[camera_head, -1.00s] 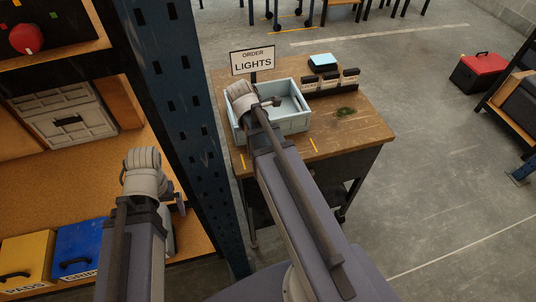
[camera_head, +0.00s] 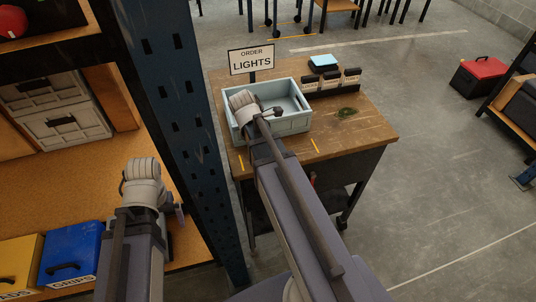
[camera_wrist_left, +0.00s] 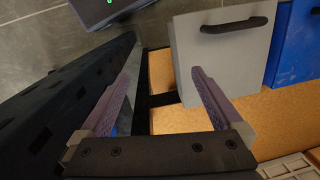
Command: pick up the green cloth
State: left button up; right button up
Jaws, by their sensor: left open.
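A small dark green, crumpled bundle (camera_head: 347,113) lies on the wooden table to the right of the light blue bin; it is too small to tell if it is the green cloth. My left gripper (camera_head: 178,212) is far from it, low at the left beside the blue rack post, mostly hidden by its own wrist. In the left wrist view its two purple fingers (camera_wrist_left: 163,76) stand apart with nothing between them. My right arm reaches over the light blue bin (camera_head: 294,121); its jaws are largely hidden behind the wrist.
The blue rack post (camera_head: 180,110) stands between my left arm and the table (camera_head: 370,131). Yellow (camera_head: 18,262) and blue (camera_head: 70,250) boxes sit on the shelf at left. A grey box (camera_wrist_left: 222,55) is close ahead of the left fingers.

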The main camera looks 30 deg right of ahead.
jog(key=shift+f, duration=0.2)
dwell(0.4)
jog(key=c, duration=1.1)
jog(key=shift+r, duration=0.15)
jog(key=shift+c, duration=0.2)
notch_tip(320, 180, up, 10)
jog(key=p, duration=1)
jog(key=shift+r, duration=0.1)
